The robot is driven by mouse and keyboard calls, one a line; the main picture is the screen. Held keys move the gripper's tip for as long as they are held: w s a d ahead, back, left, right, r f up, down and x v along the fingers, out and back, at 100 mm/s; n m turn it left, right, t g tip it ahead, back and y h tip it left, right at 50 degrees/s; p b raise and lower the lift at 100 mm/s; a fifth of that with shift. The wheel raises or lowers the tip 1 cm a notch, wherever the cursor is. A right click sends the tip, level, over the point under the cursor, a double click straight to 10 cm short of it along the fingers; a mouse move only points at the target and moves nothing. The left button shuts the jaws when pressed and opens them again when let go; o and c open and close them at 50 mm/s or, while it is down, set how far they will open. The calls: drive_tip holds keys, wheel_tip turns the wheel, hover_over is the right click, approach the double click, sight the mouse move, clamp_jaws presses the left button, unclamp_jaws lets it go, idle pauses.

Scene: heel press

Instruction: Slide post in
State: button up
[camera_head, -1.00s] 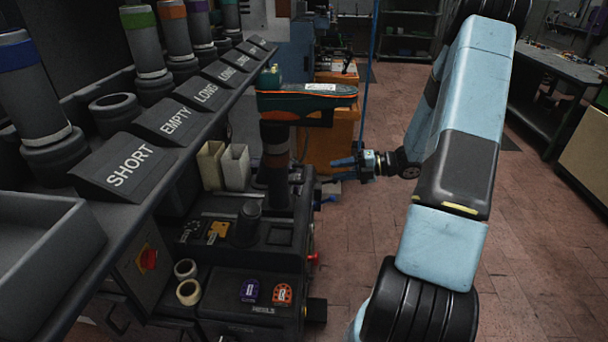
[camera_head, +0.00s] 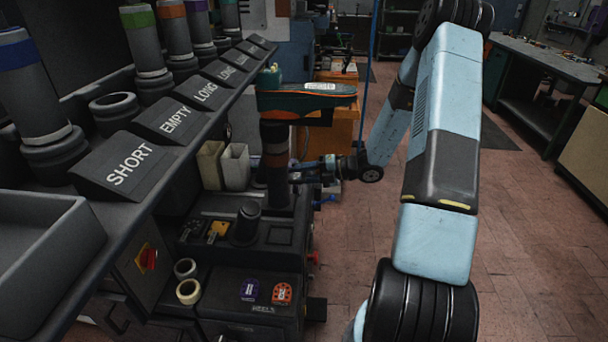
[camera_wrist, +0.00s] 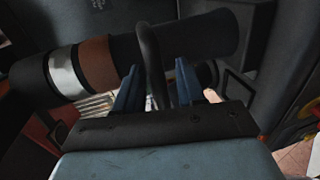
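The post (camera_head: 275,150) is a dark upright cylinder at the press, with a brown band; a shoe-like form (camera_head: 306,97) in teal and orange sits on top. In the wrist view the post (camera_wrist: 200,38) runs across the upper part, with white and brown bands. A dark looped handle (camera_wrist: 150,55) stands out in front of it. My gripper (camera_head: 296,172) is beside the post in the head view. In the wrist view its blue fingers (camera_wrist: 157,85) are apart, one on each side of the handle, with visible gaps. The post's foot is partly hidden.
The press base (camera_head: 250,285) stands below, with two pale rings (camera_head: 187,281) at its left. A shelf at left holds spare posts (camera_head: 147,45) and labels including SHORT (camera_head: 128,170). Open tiled floor (camera_head: 350,260) lies to the right of the press.

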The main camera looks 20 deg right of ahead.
drive_tip(key=shift+c, duration=0.3)
clamp_jaws()
idle(0.4)
